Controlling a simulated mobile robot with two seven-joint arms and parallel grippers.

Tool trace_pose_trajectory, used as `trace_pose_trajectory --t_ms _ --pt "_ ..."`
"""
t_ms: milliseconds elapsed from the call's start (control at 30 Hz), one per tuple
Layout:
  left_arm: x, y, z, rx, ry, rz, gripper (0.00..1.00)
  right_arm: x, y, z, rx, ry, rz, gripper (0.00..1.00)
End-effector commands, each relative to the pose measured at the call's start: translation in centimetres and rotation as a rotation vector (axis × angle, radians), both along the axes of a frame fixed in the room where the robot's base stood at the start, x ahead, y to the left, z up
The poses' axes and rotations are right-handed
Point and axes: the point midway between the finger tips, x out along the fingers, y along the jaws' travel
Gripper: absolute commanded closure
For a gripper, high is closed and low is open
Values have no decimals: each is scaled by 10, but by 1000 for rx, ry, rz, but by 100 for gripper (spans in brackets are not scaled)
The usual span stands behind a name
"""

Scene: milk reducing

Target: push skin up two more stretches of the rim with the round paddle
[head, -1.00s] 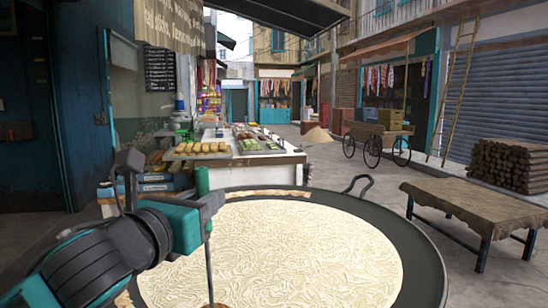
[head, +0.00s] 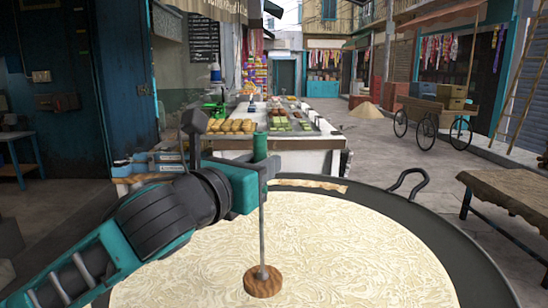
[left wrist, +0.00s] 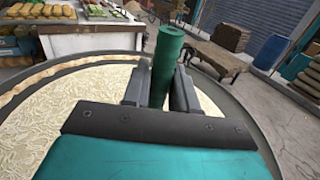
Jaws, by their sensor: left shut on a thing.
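The wide dark pan (head: 440,232) is filled with pale, wrinkled milk (head: 345,245). A tan strip of skin (head: 312,185) lies along its far rim; in the left wrist view skin (left wrist: 62,68) also runs along the far and left rim. My left gripper (head: 259,172) is shut on the green handle (head: 260,147) of the round paddle, over the pan. The paddle's thin metal rod hangs nearly upright, with its round wooden disc (head: 263,284) at the milk surface; I cannot tell how firmly it touches. My arm hides the pan's left rim in the head view. My right gripper is out of view.
A white stall counter (head: 305,160) with trays of food stands just behind the pan. A loop handle (head: 408,183) rises from the far right rim. A low cloth-covered table (head: 510,205) stands at the right. A wheeled cart (head: 435,115) is farther back.

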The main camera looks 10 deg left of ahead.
Motion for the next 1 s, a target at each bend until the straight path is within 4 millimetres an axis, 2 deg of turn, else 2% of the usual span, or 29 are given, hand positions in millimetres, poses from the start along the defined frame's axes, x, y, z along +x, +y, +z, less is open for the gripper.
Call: trace_pose_trajectory --t_ms 167,367,700,1000 --pt "0 0 -5 -2 -2 -1 100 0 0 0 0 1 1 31" --pt "0 0 -22 -2 2 -1 100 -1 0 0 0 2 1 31" --pt "0 0 -59 1 -1 0 100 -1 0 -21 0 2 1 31" --pt "0 0 -82 0 -2 0 100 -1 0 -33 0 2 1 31"
